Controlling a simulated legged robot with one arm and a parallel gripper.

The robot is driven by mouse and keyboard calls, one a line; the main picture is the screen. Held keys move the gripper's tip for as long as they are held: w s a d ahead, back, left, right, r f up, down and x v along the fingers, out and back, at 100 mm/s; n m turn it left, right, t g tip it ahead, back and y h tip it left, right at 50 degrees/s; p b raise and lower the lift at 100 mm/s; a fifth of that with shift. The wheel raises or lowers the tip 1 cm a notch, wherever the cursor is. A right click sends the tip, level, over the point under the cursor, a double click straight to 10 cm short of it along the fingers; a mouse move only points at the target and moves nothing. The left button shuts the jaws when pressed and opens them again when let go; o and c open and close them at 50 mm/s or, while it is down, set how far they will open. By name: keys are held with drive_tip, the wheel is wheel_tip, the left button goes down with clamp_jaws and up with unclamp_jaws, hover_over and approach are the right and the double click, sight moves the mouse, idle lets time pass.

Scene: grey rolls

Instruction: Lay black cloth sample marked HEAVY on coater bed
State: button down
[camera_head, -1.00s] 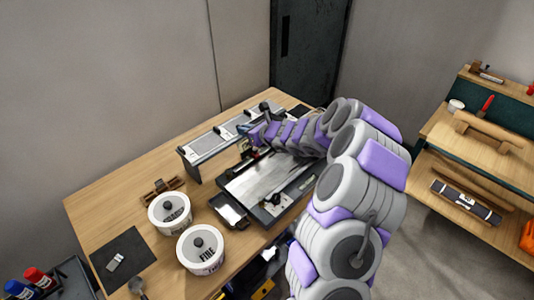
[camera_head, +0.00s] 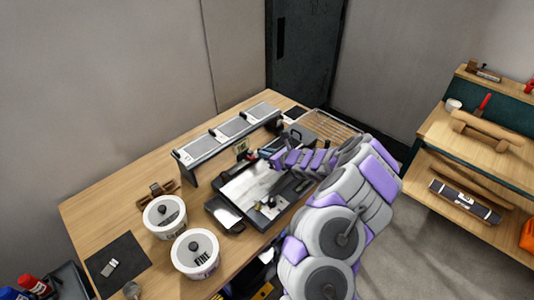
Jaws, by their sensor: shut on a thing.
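The coater bed (camera_head: 247,187) is a bright, flat plate in a dark frame near the middle of the table. My gripper (camera_head: 268,155) reaches in from the right, over the bed's far edge. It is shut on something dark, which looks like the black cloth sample. The held piece is small and partly hidden by the gripper, so I cannot read any marking on it. I cannot tell whether it touches the bed.
A long rack (camera_head: 228,132) stands behind the bed. A slatted wooden rack (camera_head: 332,126) sits at the far right end. A shelf unit (camera_head: 475,145) stands apart at right.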

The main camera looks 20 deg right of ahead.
sight(265, 174)
drive_tip(key=shift+a+f+b, duration=0.3)
drive_tip(key=shift+a+f, duration=0.05)
drive_tip(key=shift+f, duration=0.1)
drive_tip(key=shift+a+f, duration=0.1)
drive_tip(key=shift+f, duration=0.25)
drive_tip(key=shift+f+b, duration=0.4)
drive_tip(key=shift+d+f+b, duration=0.25)
drive_tip(key=shift+f+b, duration=0.15)
drive_tip(key=shift+f, duration=0.35)
drive_tip(key=shift+d+f+b, duration=0.2)
drive_tip(key=shift+f+b, duration=0.2)
drive_tip(key=shift+f, duration=0.35)
drive_tip(key=shift+a+f+b, duration=0.2)
drive_tip(key=shift+f+b, duration=0.15)
drive_tip(key=shift+f, duration=0.25)
drive_tip(key=shift+a+f+b, duration=0.15)
drive_tip(key=shift+f+b, duration=0.2)
drive_tip(key=shift+f, duration=0.4)
drive_tip(key=shift+d, duration=0.25)
drive_tip(key=shift+a+f, duration=0.15)
drive_tip(key=shift+f, duration=0.1)
